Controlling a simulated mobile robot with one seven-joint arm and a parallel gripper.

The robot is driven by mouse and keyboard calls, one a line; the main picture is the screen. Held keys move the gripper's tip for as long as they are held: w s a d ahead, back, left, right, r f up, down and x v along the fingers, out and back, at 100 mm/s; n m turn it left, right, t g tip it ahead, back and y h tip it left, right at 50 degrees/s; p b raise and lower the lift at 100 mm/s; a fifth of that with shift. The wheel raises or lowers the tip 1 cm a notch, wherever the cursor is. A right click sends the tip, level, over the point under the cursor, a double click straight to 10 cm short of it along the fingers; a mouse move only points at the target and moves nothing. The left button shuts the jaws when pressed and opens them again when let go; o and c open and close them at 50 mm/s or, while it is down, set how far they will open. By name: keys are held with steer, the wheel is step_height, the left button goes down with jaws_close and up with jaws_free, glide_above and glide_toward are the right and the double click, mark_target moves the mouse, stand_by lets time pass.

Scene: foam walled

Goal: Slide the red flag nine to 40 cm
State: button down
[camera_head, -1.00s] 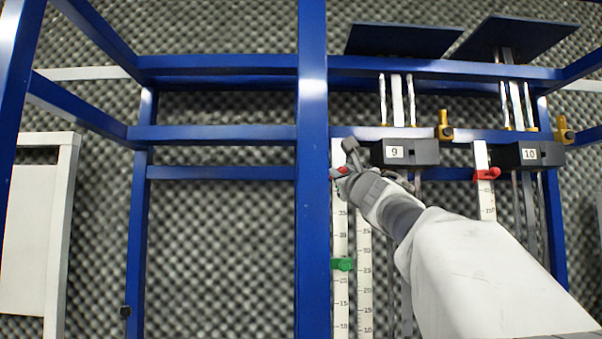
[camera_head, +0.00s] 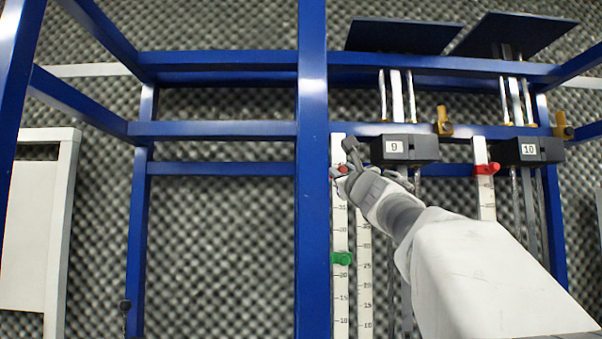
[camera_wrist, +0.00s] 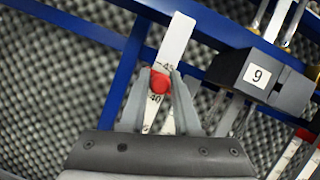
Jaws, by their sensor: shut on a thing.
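The red flag nine (camera_wrist: 160,82) is on the white scale strip (camera_wrist: 175,40) left of the black box marked 9 (camera_wrist: 259,76). In the wrist view it covers part of the strip between the printed 40 and 45. My gripper (camera_wrist: 161,78) is shut on this flag, one finger on each side. In the head view the red flag (camera_head: 341,169) is a small patch at my gripper (camera_head: 344,172), partly hidden by it. The strip shows above and below.
A green flag (camera_head: 342,258) sits lower on the same strip. A second scale stands close to its right. Another red flag (camera_head: 487,169) is on the strip beside box 10 (camera_head: 528,151). A blue post (camera_head: 312,200) stands just left of the strip.

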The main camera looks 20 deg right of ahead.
step_height(320, 180, down, 4)
steer(key=b, duration=0.3)
steer(key=c, duration=0.6)
jaws_free()
steer(key=b+v, duration=0.6)
steer(key=v, duration=1.1)
steer(key=shift+s+b, duration=0.2)
steer(key=shift+b, duration=0.15)
